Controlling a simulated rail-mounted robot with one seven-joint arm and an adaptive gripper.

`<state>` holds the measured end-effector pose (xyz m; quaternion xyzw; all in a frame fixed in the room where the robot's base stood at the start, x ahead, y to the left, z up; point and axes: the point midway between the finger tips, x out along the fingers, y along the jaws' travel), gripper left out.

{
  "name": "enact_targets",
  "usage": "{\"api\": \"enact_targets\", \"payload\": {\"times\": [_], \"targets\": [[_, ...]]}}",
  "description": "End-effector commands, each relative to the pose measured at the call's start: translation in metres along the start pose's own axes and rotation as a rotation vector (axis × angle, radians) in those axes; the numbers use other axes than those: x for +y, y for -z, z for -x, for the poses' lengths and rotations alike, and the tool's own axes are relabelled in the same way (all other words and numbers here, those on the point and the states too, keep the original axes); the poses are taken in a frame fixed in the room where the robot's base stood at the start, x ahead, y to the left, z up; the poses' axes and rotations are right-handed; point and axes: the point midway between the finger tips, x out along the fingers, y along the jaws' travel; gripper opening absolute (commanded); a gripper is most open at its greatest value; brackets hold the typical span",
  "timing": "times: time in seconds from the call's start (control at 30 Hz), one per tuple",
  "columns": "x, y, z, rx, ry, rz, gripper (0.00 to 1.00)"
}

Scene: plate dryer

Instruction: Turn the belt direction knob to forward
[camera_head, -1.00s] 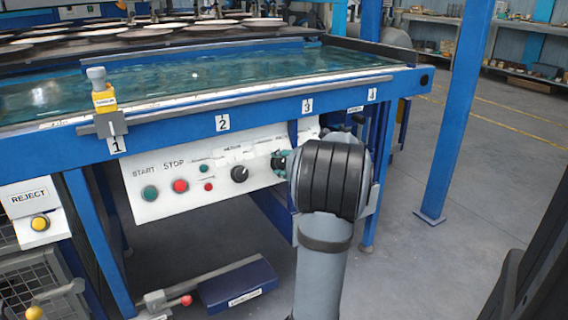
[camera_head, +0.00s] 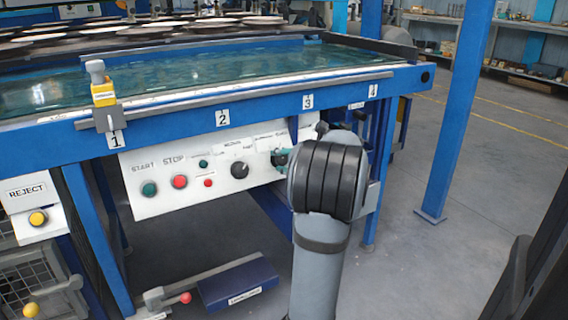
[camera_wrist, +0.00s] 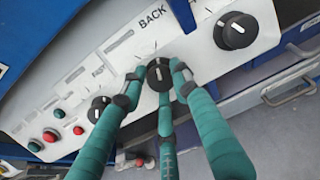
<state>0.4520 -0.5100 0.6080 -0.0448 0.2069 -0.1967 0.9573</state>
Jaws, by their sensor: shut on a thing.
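In the wrist view, the belt direction knob (camera_wrist: 159,76) is a round black knob with a white pointer line on the white panel, below the word BACK. My gripper (camera_wrist: 156,84) has three teal fingers closed around this knob, at its left, right and lower sides. The fingertips touch the knob's rim as far as I can see. The FORWARD label does not show clearly. In the head view, my gripper (camera_head: 280,158) is at the panel, and my wrist hides the knob and most of the fingers.
A black speed-type knob (camera_head: 240,170), a red stop button (camera_head: 179,181) and a green start button (camera_head: 149,189) sit left of the gripper. Another larger knob (camera_wrist: 235,30) is to the right in the wrist view. A blue pedal box (camera_head: 238,284) lies on the floor below.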

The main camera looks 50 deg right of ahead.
Motion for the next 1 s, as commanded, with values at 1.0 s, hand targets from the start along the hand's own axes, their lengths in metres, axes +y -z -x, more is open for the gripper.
{"api": "enact_targets", "payload": {"times": [1.0], "targets": [[-0.0006,-0.0052,0.0010,-0.059,-0.097,0.798,0.03]]}}
